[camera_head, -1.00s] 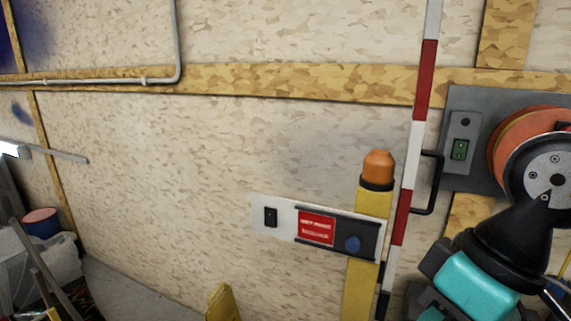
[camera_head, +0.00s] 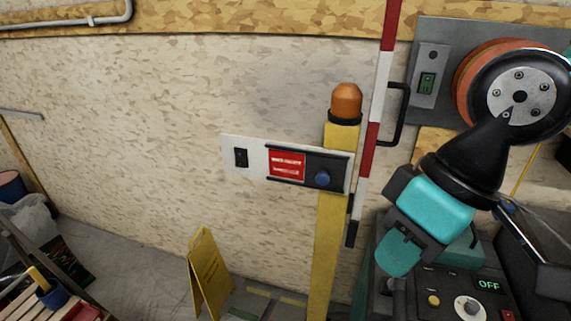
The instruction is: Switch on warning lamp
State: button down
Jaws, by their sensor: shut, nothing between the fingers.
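The warning lamp (camera_head: 346,102) is an orange dome on a black collar atop a yellow post (camera_head: 325,245). It shows no clear glow. A pale panel (camera_head: 231,153) is fixed across the post below the lamp.
A red-and-white striped pole (camera_head: 375,110) stands just right of the panel. A yellow floor sign (camera_head: 209,272) stands lower left. The wall left of the panel is clear.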

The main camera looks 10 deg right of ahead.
aim_at(241, 162)
jog(key=k, duration=0.65)
jog(key=u, duration=0.6)
jog(key=i, duration=1.1)
jog(key=z, duration=0.2)
